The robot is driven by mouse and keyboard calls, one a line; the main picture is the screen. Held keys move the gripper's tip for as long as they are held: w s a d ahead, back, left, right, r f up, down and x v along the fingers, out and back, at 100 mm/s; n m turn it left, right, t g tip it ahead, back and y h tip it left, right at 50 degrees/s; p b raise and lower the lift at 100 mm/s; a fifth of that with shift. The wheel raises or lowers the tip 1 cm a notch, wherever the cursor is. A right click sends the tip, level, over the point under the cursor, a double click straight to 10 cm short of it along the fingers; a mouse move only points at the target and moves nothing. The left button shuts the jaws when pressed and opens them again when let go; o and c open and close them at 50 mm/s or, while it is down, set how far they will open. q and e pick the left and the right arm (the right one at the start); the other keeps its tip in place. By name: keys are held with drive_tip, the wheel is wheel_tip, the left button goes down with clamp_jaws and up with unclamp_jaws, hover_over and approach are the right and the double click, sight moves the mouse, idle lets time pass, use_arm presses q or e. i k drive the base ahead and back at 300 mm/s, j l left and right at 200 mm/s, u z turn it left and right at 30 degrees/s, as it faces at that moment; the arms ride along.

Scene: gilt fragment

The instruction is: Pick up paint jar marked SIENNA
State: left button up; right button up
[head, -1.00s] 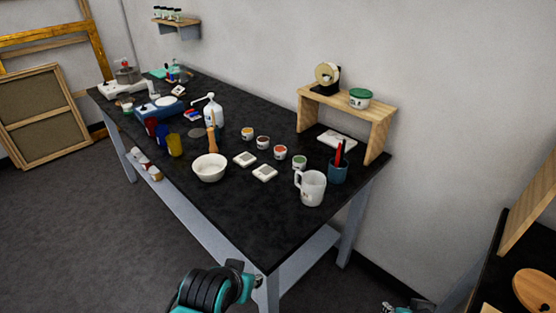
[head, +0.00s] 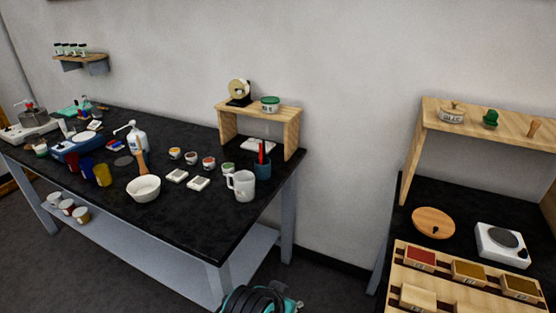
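Several small white paint jars with coloured tops stand in a slanting row on the black worktable (head: 190,225). They are an orange-yellow jar (head: 175,153), a dark brown jar (head: 191,158), a red-orange jar (head: 208,163) and a green jar (head: 228,167). Their labels are too small to read, so I cannot tell which is marked SIENNA. A black ribbed and teal part of my own arm shows at the bottom edge, below the table's front corner. No gripper fingers show clearly, and nothing of mine is near the jars.
A white mug (head: 242,185), teal pen cup (head: 263,168), white bowl (head: 143,189) and two white tiles surround the jars. A wooden riser (head: 228,125) stands behind. At right, a second black table (head: 465,215) holds a wooden rack (head: 405,272), a scale (head: 502,245) and a shelf.

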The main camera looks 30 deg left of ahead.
sight(210, 162)
drive_tip(key=j+z, duration=0.2)
drive_tip(key=j, duration=0.3)
drive_tip(key=k+j+z, duration=0.2)
drive_tip(key=j, duration=0.3)
drive_tip(key=j+z, duration=0.2)
drive_tip(key=j, duration=0.3)
drive_tip(key=k+j+z, duration=0.2)
drive_tip(key=j, duration=0.25)
drive_tip(key=i, duration=0.05)
